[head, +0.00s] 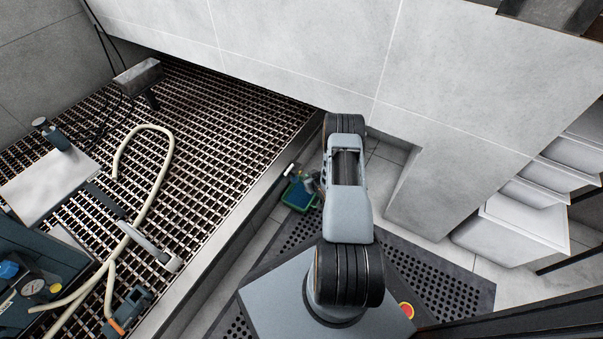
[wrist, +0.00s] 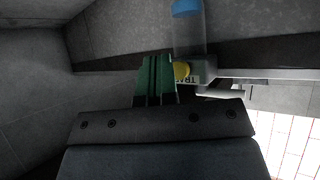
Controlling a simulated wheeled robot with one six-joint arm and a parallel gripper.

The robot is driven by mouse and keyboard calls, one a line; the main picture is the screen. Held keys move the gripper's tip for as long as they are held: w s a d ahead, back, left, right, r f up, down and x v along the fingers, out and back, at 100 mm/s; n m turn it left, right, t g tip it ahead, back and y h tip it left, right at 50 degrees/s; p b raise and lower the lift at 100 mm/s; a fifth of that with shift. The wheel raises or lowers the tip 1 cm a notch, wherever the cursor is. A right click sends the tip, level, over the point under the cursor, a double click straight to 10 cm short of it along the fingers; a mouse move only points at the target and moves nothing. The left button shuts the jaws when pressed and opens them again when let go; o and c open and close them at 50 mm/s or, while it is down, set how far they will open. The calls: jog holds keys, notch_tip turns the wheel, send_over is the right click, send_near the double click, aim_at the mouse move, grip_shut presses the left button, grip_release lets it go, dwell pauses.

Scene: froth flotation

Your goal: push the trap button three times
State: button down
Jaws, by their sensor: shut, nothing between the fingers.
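The trap button is a yellow round knob (wrist: 181,71) in the wrist view, beside a pale label (wrist: 194,79) with partly readable letters. It sits on a grey fitting (wrist: 207,68) under a clear cylinder with a blue part (wrist: 187,8). My gripper (wrist: 158,62) has green fingers closed together with nothing between them. Its fingertips are just left of the button in the picture and overlap its edge. I cannot tell whether they touch it or how far it is pressed. In the head view my arm hides the gripper's fingers, and I cannot make out the button there.
A green tray (head: 299,194) lies on the floor by the kerb. White stepped blocks (head: 520,225) stand at right. A grey rail (wrist: 265,73) runs right of the button.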

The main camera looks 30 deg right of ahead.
jog(key=shift+w+a, duration=0.1)
jog(key=shift+w+a, duration=0.15)
jog(key=shift+w, duration=0.1)
jog(key=shift+w+a, duration=0.2)
jog(key=shift+w, duration=0.25)
dwell(1.0)
dwell(0.4)
jog(key=shift+s+d, duration=0.45)
jog(key=shift+s, duration=0.35)
jog(key=shift+s+d+p, duration=0.15)
jog(key=shift+s+d, duration=0.25)
jog(key=shift+s, duration=0.35)
jog(key=shift+s+d+p, duration=0.1)
jog(key=shift+s+d, duration=0.25)
jog(key=shift+s, duration=0.4)
jog(key=shift+s+d+p, duration=0.15)
jog(key=shift+s+d, duration=0.25)
jog(key=shift+s, duration=0.35)
